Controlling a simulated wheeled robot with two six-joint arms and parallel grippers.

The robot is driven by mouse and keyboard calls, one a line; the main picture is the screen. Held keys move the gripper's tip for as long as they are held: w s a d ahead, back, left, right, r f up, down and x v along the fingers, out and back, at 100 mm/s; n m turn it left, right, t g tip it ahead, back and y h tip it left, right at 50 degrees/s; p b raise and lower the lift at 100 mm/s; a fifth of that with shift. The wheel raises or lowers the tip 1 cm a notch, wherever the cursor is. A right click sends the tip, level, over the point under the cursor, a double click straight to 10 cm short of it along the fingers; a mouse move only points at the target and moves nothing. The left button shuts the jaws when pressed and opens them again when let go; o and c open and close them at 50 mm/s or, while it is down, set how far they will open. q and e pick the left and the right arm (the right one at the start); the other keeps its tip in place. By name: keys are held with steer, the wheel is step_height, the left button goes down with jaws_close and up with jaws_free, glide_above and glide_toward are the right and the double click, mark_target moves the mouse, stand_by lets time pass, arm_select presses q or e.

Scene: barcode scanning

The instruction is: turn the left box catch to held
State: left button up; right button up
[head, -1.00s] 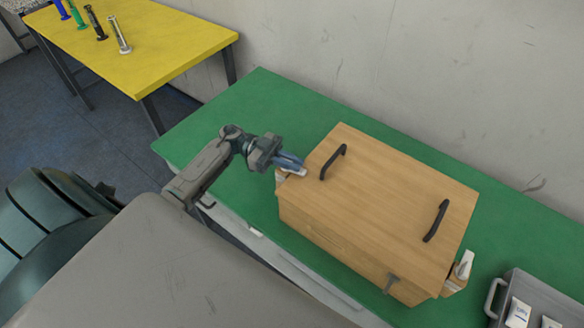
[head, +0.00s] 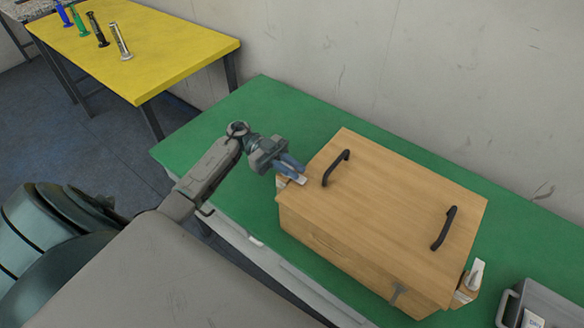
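A wooden box (head: 385,210) with two black handles on its lid stands on the green table. The left box catch (head: 297,178), a small white lever on a wooden block, sits at the box's left end. My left gripper (head: 292,168) is right at this catch, its blue fingers over the white lever and partly hiding it. A gap shows between the fingers, but I cannot tell whether they grip the lever. The right box catch (head: 476,274), also white, stands tilted upward at the box's right end. My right gripper is not in view.
The green table (head: 235,120) is clear left of and behind the box. A grey tray (head: 545,300) with a white packet is at the right edge. A yellow table (head: 150,45) with several scanner-like upright items stands at the upper left. A wall runs behind.

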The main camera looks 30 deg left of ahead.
arm_select(q)
steer(key=shift+o, duration=1.3)
steer(key=shift+a, duration=0.15)
steer(key=w+a+b, duration=0.1)
steer(key=a+b, duration=0.3)
steer(key=a, duration=0.6)
steer(key=shift+a, duration=0.2)
